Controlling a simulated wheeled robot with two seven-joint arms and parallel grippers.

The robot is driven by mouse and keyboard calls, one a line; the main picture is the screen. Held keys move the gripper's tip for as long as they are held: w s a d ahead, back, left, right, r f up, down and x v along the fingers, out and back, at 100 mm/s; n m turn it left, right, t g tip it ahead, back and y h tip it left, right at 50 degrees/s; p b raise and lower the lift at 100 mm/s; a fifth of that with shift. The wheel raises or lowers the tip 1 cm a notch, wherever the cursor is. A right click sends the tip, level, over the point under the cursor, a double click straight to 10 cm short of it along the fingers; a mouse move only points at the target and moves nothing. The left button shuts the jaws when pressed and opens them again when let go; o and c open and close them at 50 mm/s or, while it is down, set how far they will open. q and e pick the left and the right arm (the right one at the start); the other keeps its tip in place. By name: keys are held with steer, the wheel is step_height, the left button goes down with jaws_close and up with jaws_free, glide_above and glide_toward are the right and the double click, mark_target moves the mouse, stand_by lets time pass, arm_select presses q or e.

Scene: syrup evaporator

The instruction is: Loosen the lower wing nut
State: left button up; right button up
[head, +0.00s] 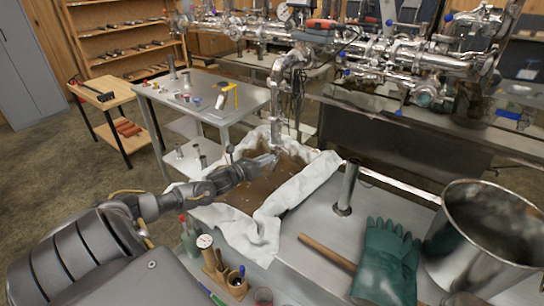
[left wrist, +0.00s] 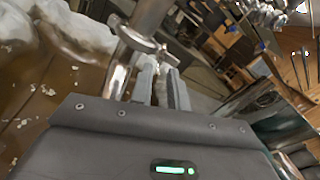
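A steel pipe (head: 276,130) comes down from the overhead pipework over a cloth-lined tray. In the left wrist view the pipe (left wrist: 148,18) carries a ring clamp (left wrist: 132,38). A small metal part, apparently the lower wing nut (left wrist: 168,55), sticks out of the clamp's right side. My left gripper (head: 276,158) is at the lower end of the pipe in the head view. In the left wrist view its two fingers (left wrist: 163,75) stand apart, tips close to the wing nut. I cannot tell if they touch it. My right gripper is in neither view.
A large steel pot (head: 470,265), green gloves (head: 388,255) and a wooden handle (head: 327,252) lie to the right. A gauge and bottles stand in a wooden rack (head: 222,278) in front. A steel side table (head: 205,100) is behind.

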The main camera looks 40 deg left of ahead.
mark_target(279, 152)
arm_select(q)
steer(key=w, duration=0.3)
steer(key=shift+d, duration=0.2)
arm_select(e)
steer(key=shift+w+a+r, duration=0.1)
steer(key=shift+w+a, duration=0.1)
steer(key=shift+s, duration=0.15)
arm_select(q)
jaws_close()
